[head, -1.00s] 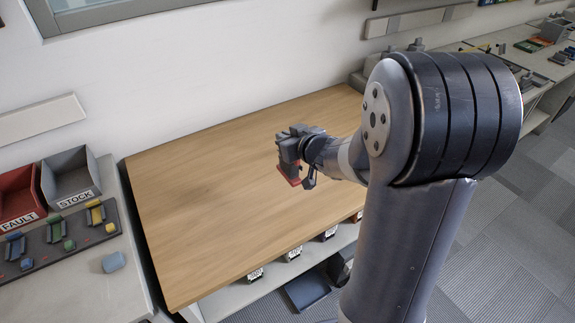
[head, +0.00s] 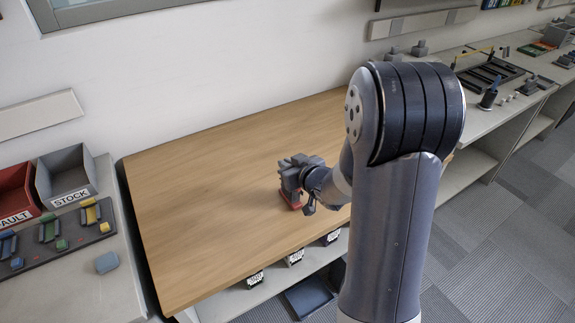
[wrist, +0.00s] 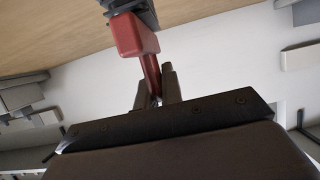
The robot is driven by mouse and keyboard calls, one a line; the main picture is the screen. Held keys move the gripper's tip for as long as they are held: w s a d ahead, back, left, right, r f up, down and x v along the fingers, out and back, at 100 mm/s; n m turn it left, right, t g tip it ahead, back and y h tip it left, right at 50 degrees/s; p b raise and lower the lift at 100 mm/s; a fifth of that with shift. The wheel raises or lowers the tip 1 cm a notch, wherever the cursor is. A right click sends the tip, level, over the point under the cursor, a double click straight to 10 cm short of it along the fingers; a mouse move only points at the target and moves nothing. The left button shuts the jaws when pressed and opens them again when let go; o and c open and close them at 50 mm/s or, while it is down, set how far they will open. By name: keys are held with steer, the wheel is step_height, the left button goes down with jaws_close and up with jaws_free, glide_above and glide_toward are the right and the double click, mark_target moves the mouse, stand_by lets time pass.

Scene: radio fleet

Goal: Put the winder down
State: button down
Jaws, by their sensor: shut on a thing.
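The winder, a red thing with a dark part, shows in the wrist view (wrist: 138,38), with its narrow red stem between the jaws. In the head view only a bit of its red body (head: 290,201) shows under my gripper (head: 296,182). My gripper, also in the wrist view (wrist: 157,88), is shut on the winder. In the head view it is low over the wooden table (head: 200,200), toward the right part of the top. I cannot tell whether the winder touches the wood.
The wooden tabletop is bare to the left of my gripper. On the left bench stand a red FAULT bin (head: 14,190), a grey STOCK bin (head: 66,178) and a dark tray (head: 60,236) of coloured parts. Several small labelled items sit on the shelf below the table's front edge.

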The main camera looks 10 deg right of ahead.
steer(key=shift+f, duration=0.2)
steer(key=c, duration=1.6)
jaws_free()
steer(key=shift+o, duration=0.2)
steer(key=shift+s+d+r, duration=0.1)
steer(key=shift+s+r, duration=0.1)
steer(key=shift+r, duration=0.15)
steer(key=p+v, duration=0.1)
steer(key=v, duration=1)
steer(key=shift+s+p, duration=0.25)
steer(key=shift+p, duration=0.1)
steer(key=shift+r, duration=0.1)
